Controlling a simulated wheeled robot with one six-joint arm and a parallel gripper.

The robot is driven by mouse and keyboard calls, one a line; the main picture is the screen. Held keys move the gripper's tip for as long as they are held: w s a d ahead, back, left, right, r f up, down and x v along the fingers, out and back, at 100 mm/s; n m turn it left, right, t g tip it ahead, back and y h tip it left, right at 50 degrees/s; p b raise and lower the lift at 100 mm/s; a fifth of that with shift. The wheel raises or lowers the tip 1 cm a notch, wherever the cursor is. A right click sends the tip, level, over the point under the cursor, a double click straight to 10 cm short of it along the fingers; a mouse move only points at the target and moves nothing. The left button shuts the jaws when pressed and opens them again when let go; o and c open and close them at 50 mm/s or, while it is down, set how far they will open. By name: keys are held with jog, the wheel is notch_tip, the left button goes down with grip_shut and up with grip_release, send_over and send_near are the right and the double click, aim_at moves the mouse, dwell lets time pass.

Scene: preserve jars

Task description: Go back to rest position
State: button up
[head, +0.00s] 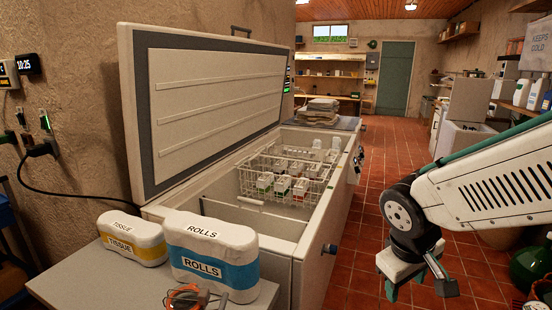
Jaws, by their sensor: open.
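My gripper (420,286) hangs at the lower right of the head view, pointing down over the red tile floor. Its two fingers are spread apart and nothing shows between them. My white arm reaches in from the right edge. The gripper is to the right of the chest freezer (318,262) and clear of it.
The freezer lid (210,100) stands open. A tissue pack (133,240) and a rolls pack (210,253) sit on a grey table (75,290). Open tile floor (385,165) runs back to a green door (395,78).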

jog(key=s+d+r+m+y, duration=0.1)
jog(key=s+r+m, duration=0.1)
jog(key=s+r, duration=0.2)
jog(key=s+d+r+m+y, duration=0.1)
jog(key=s+r, duration=0.3)
jog(key=s, duration=0.6)
jog(key=shift+s+r+m+g+y, duration=0.3)
jog(key=shift+r+m+g, duration=0.1)
jog(key=shift+m, duration=0.3)
jog(key=shift+a+f, duration=0.1)
jog(key=shift+c, duration=0.4)
